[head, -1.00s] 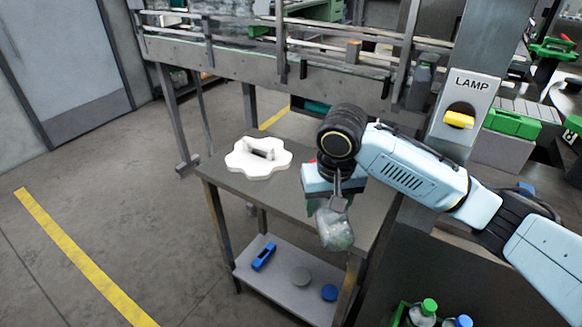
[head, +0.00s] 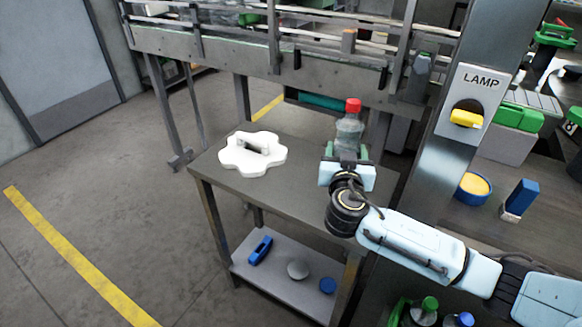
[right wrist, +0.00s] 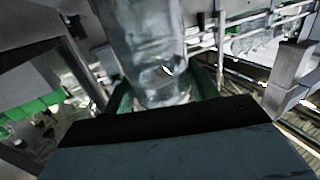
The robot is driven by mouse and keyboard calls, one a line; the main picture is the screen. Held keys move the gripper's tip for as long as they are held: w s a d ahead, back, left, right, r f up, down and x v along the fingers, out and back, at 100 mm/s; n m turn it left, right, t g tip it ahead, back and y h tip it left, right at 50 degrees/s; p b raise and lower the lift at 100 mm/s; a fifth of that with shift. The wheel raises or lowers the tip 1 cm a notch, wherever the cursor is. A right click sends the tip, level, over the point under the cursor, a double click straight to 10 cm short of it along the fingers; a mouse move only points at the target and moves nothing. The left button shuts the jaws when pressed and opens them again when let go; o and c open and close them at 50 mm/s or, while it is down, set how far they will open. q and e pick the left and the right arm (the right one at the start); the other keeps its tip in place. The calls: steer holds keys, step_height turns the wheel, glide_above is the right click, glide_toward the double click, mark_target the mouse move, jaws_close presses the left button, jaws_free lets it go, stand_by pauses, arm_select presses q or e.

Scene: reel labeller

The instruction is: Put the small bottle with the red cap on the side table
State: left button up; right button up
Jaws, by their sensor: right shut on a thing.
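The small clear bottle with the red cap (head: 350,128) is upright over the back right part of the side table (head: 285,205). My right gripper (head: 347,153) is shut on its lower part, with green fingers on either side. The clear bottle body (right wrist: 148,45) fills the upper middle of the right wrist view, between the green fingers (right wrist: 165,100). The gripper hides the bottle's base in the head view, so I cannot tell whether it touches the tabletop. My left gripper is not in view.
A white lobed part with a handle (head: 253,155) lies on the table's left side. The lower shelf holds a blue item (head: 261,250) and round discs. A conveyor (head: 250,50) runs behind; a post with a LAMP switch (head: 467,118) stands at right.

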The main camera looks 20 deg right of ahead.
steer(key=shift+r, duration=0.2)
steer(key=shift+f+t, duration=0.3)
step_height(320, 180, down, 5)
steer(key=shift+f+b, duration=0.35)
steer(key=shift+f, duration=1.65)
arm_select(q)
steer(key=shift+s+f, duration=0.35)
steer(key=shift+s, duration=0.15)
arm_select(e)
steer(key=shift+f, duration=0.2)
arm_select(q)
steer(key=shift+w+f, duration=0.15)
arm_select(e)
steer(key=o, duration=1.4)
steer(key=shift+c, duration=0.2)
